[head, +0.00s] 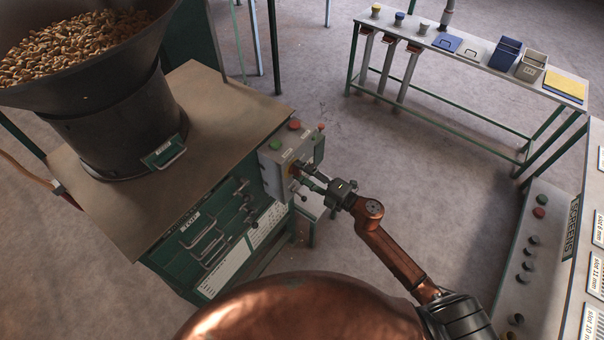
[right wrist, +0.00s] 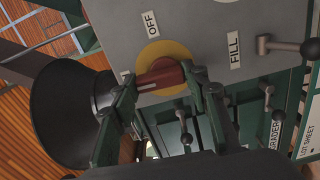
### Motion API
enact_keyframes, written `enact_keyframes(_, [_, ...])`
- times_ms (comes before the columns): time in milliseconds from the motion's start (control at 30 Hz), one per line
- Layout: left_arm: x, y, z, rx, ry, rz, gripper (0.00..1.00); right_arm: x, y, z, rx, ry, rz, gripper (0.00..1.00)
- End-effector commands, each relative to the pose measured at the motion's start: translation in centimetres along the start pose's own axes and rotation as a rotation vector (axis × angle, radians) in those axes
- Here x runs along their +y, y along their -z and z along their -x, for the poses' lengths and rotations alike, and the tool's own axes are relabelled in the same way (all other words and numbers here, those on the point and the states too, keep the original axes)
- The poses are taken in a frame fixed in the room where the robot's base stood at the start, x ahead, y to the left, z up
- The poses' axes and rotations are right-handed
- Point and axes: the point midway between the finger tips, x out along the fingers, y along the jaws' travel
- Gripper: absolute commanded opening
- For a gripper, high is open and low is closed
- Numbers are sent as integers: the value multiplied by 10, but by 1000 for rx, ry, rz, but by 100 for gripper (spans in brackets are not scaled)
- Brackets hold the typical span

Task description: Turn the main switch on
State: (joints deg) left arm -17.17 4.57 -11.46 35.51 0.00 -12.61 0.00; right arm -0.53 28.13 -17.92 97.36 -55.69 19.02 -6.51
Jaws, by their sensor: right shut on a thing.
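The main switch is a red rotary handle (right wrist: 160,75) on a round yellow plate (right wrist: 163,50), fixed to a grey control box (right wrist: 200,25). An OFF label (right wrist: 151,24) sits above the plate in the right wrist view. Another label left of the plate is mostly hidden by a finger. The handle lies nearly level in that view, with a pale mark towards its left end. My right gripper (right wrist: 160,88) is shut on the handle, one finger at each end. In the head view, my right gripper (head: 305,178) is at the front of the control box (head: 273,168). My left gripper is out of view.
A FILL label (right wrist: 234,50) and a black-knobbed lever (right wrist: 285,47) are right of the switch. The box has green (head: 275,146) and red (head: 294,124) buttons on top. A hopper of nuts (head: 110,120) stands on the bench. Open floor lies beyond, before a side table (head: 470,60).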

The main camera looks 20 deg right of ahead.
Motion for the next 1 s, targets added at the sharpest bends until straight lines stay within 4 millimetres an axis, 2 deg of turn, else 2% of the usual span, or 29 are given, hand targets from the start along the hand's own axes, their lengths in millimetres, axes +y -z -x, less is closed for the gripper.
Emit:
enact_keyframes(633, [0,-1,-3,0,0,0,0,-2,1,0,1,3,52,18])
enact_keyframes(667, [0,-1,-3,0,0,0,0,-2,1,0,1,3,52,43])
enact_keyframes(900, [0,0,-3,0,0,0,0,-1,1,0,1,2,50,59])
enact_keyframes(1000, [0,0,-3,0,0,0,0,-1,1,0,1,1,49,59])
